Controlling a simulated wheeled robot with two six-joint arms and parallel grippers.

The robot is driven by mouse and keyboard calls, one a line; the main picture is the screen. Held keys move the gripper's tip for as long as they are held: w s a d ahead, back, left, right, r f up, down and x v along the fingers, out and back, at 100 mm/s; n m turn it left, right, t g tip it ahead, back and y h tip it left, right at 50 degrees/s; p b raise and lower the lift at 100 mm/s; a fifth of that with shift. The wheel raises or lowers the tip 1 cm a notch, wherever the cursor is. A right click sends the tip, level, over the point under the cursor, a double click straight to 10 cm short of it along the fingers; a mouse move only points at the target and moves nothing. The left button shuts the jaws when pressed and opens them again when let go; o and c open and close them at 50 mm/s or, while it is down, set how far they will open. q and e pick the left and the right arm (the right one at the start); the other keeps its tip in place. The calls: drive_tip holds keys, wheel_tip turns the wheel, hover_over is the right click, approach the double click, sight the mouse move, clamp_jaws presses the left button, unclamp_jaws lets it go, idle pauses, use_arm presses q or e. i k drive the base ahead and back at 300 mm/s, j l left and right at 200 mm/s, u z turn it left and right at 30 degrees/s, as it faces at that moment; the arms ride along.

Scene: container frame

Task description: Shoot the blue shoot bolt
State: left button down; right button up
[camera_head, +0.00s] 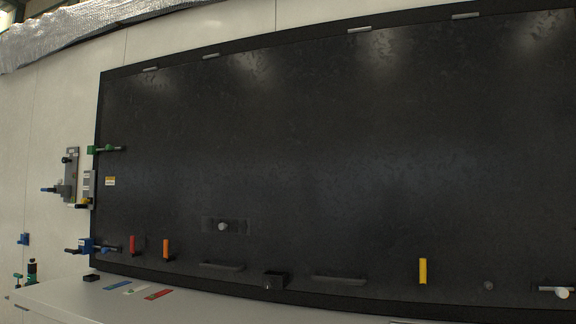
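In the head view, a blue shoot bolt (86,245) sits at the lower left edge of the large black panel (330,160). Its blue body has a dark rod passing sideways through it, with one end to the left and the other reaching right over the panel edge. Whether the bolt is fully thrown is too small to tell. Neither my left nor my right gripper is in view.
A similar green bolt (105,149) sits higher on the same edge. A grey latch plate (70,175) with a blue-tipped handle is left of it. Red (132,245), orange (165,249) and yellow (423,271) handles stand on the panel. A white ledge (60,300) runs below.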

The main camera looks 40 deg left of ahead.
sight(104, 250)
drive_tip(key=u, duration=2.25)
drive_tip(key=z, duration=0.4)
drive_tip(key=i+j+z, duration=0.45)
drive_tip(key=j, duration=0.15)
drive_tip(key=j+z, duration=0.25)
drive_tip(key=i+j+z, duration=0.25)
drive_tip(key=j, duration=0.2)
drive_tip(key=k+l, duration=0.05)
drive_tip(key=k, duration=0.05)
